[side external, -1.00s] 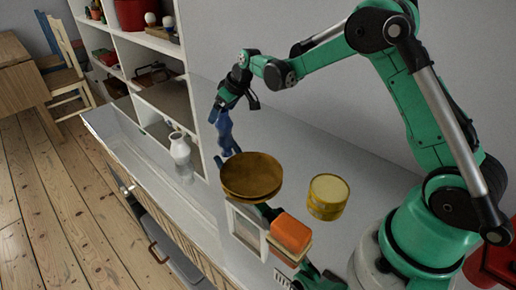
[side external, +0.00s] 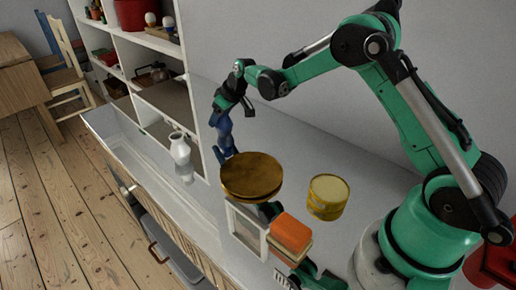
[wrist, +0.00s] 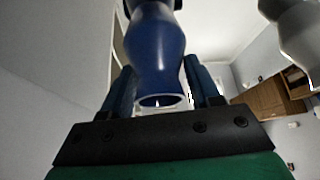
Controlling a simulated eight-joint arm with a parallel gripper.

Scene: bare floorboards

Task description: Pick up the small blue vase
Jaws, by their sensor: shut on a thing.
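The small blue vase (side external: 223,128) is above the back of the countertop, behind the brown round dish. It fills the upper middle of the wrist view (wrist: 155,45), with its pale-edged rim towards the camera. My gripper (side external: 222,106) is shut on it, with dark blue fingers on both sides of the vase in the wrist view (wrist: 160,85). The fingers and the vase are similar in colour, so the exact contact is hard to see. I cannot tell for sure how far its lower end is from the counter.
A brown round dish (side external: 252,178) stands in front of the vase. A yellow tin (side external: 327,197) and an orange block (side external: 290,232) are to its right. A white vase (side external: 180,148) stands to the left. White shelves (side external: 202,110) rise close by on the left.

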